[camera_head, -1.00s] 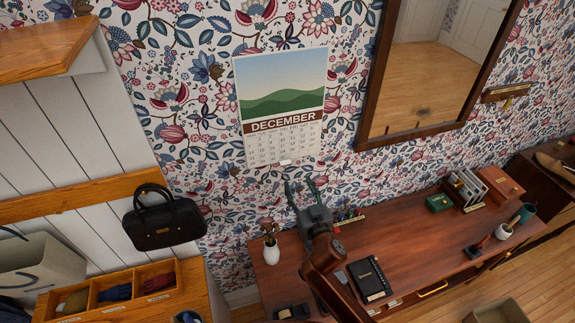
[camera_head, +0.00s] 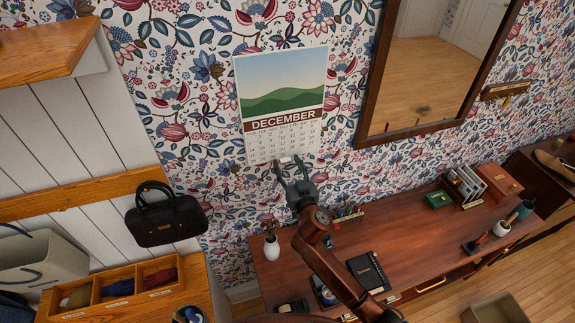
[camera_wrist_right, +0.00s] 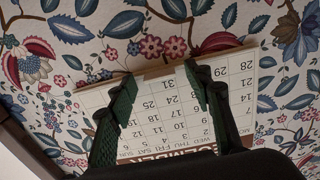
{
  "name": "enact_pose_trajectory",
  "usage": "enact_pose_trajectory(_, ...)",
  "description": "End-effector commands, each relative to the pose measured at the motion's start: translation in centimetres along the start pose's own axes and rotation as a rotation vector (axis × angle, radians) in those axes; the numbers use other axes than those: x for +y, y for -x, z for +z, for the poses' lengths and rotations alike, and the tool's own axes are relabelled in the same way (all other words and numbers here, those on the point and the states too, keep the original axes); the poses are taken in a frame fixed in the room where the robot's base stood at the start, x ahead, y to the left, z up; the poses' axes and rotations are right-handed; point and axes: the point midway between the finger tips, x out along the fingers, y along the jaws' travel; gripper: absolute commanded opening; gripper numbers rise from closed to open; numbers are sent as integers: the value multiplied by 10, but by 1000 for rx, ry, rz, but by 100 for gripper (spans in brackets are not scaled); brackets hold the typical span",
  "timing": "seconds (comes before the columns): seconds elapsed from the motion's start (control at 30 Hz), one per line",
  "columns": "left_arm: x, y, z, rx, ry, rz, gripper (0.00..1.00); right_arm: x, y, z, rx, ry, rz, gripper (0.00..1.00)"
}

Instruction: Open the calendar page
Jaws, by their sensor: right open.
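The wall calendar (camera_head: 282,100) hangs flat on the patterned wall, showing a green hill picture over a DECEMBER page. A small pale tab (camera_head: 286,159) shows at its bottom edge. My right gripper (camera_head: 288,166) is open, its two fingers pointing up at the calendar's lower edge, around the tab's position. In the right wrist view the calendar (camera_wrist_right: 160,115) appears upside down, and the open fingers of the right gripper (camera_wrist_right: 162,78) stand apart in front of its date grid. Contact with the page cannot be told. My left gripper is not in view.
A wooden desk (camera_head: 410,240) below holds a white vase (camera_head: 271,247), a black notebook (camera_head: 369,271) and a green box (camera_head: 438,199). A framed mirror (camera_head: 430,65) hangs right of the calendar. A black handbag (camera_head: 165,217) hangs at left.

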Motion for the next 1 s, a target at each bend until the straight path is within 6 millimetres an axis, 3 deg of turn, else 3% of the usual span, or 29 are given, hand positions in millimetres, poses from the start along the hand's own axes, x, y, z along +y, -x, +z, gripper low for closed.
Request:
enact_pose_trajectory(0.7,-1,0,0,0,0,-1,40,0,0,0,0,0,0,0)
enact_pose_trajectory(1.0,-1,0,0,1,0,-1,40,0,0,0,0,0,0,0)
